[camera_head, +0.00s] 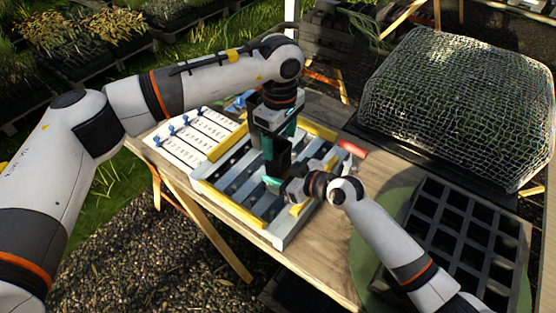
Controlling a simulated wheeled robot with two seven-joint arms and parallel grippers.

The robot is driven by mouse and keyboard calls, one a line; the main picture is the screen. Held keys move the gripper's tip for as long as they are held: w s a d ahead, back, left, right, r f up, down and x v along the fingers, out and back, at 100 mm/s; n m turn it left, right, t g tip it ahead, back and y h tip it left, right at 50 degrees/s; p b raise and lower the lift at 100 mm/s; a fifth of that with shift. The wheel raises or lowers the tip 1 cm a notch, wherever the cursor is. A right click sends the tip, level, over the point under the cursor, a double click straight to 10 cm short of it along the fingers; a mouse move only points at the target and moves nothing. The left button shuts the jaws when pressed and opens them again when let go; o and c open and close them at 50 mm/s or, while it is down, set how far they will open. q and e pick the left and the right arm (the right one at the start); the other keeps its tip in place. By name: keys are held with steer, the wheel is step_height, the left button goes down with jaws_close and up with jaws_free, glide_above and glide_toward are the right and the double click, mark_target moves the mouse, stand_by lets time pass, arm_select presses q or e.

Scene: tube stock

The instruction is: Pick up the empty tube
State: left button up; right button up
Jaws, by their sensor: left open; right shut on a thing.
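A light grey rack (283,239) with yellow strips and several long slots lies on the wooden table. Dark and pale things lie in its slots; I cannot tell which is the empty tube. My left gripper (275,170) points down over the middle of the rack, its jaws open and partly dark against the slots. My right gripper (275,185) reaches in from the lower right, just below and close to the left one. I cannot tell whether the two grippers touch.
A white board (185,140) with blue clips lies left of the rack. A red piece (352,148) is at its right. A large wire-mesh cover (460,105) and a black cell tray (465,235) stand to the right. Bare table (320,255) shows below the rack.

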mark_target(278, 151)
arm_select(q)
steer(key=f, duration=0.4)
steer(key=shift+a+f, duration=0.2)
steer(key=shift+f, duration=0.1)
steer(key=c, duration=1)
steer(key=shift+c, duration=0.2)
steer(key=shift+r, duration=0.1)
step_height(278, 151, up, 10)
arm_select(e)
steer(key=o, duration=1)
